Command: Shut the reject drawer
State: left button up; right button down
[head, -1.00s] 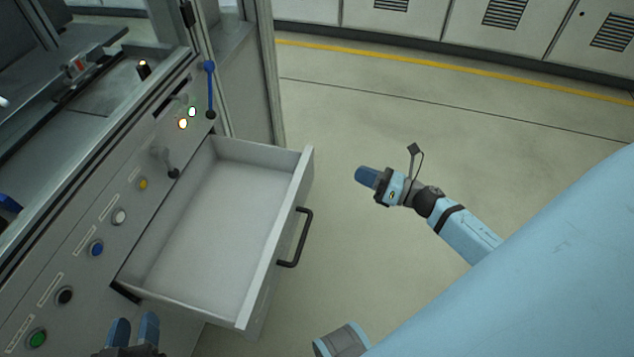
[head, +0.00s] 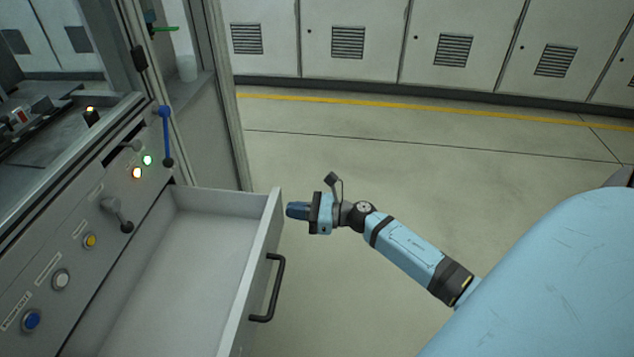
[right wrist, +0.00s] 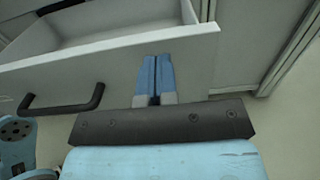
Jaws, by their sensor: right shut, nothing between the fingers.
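The reject drawer (head: 262,238) is a pale grey, empty drawer pulled well out of the machine's front panel. Its near end is cut off by the bottom of the head view. A black bar handle (head: 277,290) is on its front; the handle also shows in the right wrist view (right wrist: 62,108). My right gripper (head: 289,210) is shut and empty, just outside the drawer front near its far end, beyond the handle. In the right wrist view its blue fingers (right wrist: 157,62) overlap the drawer front (right wrist: 110,68); I cannot tell whether they touch it. My left gripper is out of view.
The machine panel (head: 60,250) carries coloured buttons, two lit lamps and a grey lever (head: 117,214). A blue lever (head: 165,135) stands near the machine's corner post (head: 232,110). Floor (head: 400,160) right of the drawer is clear up to the grey cabinets (head: 350,45).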

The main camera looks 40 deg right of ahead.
aim_at(275, 208)
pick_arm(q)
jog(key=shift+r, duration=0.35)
pick_arm(e)
jog(key=shift+x, duration=1.25)
jog(key=shift+w+a, duration=0.15)
jog(key=shift+w, duration=0.05)
pick_arm(q)
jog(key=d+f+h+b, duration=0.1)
jog(key=b, duration=0.2)
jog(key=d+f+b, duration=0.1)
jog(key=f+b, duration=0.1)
jog(key=b, duration=0.2)
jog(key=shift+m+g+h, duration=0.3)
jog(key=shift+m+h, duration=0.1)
pick_arm(e)
jog(key=x, duration=2.6)
jog(key=shift+w, duration=0.15)
